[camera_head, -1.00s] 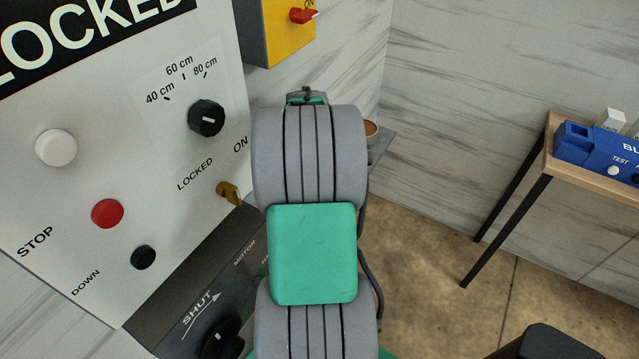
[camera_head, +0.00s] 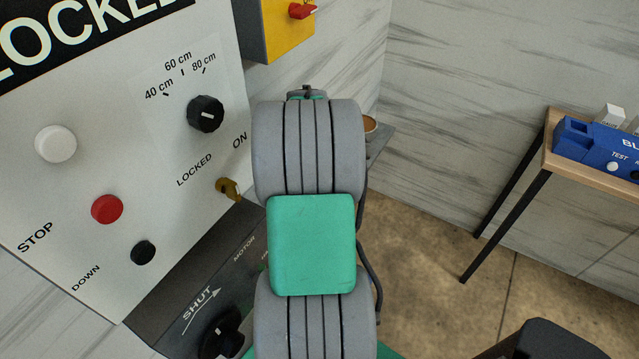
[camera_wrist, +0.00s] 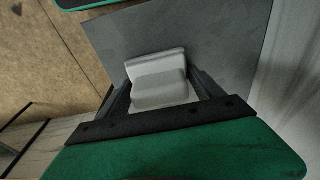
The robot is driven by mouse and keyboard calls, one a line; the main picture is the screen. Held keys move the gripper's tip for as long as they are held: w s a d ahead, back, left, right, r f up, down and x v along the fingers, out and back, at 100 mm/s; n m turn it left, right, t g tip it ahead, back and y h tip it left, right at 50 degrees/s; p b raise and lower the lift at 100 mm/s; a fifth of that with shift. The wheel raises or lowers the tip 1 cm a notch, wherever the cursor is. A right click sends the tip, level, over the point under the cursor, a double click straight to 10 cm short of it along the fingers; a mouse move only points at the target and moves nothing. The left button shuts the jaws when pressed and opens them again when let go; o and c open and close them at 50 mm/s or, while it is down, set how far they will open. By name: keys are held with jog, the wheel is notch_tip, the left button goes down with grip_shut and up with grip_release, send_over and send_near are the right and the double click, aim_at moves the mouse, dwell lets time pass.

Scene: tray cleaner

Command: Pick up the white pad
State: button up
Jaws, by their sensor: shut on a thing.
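The white pad (camera_wrist: 158,82) is a small pale block with a stepped shape in the wrist view. It sits between the two dark fingers of my gripper (camera_wrist: 160,92), which is shut on it. Behind the pad is a flat grey surface (camera_wrist: 220,45); I cannot tell whether the pad touches it or is held above it. In the head view my own arm hides the gripper and the pad.
A control panel (camera_head: 95,190) with knobs, buttons and a key stands at left. A yellow box (camera_head: 285,25) with a red switch is above. A small table (camera_head: 590,178) with a blue device (camera_head: 600,142) stands at right. Bare floor lies between.

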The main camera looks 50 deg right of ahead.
jog(key=shift+c, duration=0.4)
jog(key=shift+r, duration=0.1)
jog(key=shift+r, duration=0.25)
notch_tip(320, 180, up, 3)
jog(key=shift+f+b, duration=0.2)
jog(key=shift+b, duration=0.15)
jog(key=s+a+r, duration=0.1)
jog(key=r+b, duration=0.1)
jog(key=r, duration=0.1)
jog(key=s+a+r, duration=0.1)
jog(key=shift+s+a+r, duration=0.2)
jog(key=shift+s+a, duration=0.1)
jog(key=shift+s, duration=0.05)
jog(key=s+a+r+b, duration=0.2)
jog(key=s+a+r, duration=0.3)
jog(key=s+a, duration=0.2)
jog(key=shift+s+r+b, duration=0.2)
jog(key=shift+b, duration=0.15)
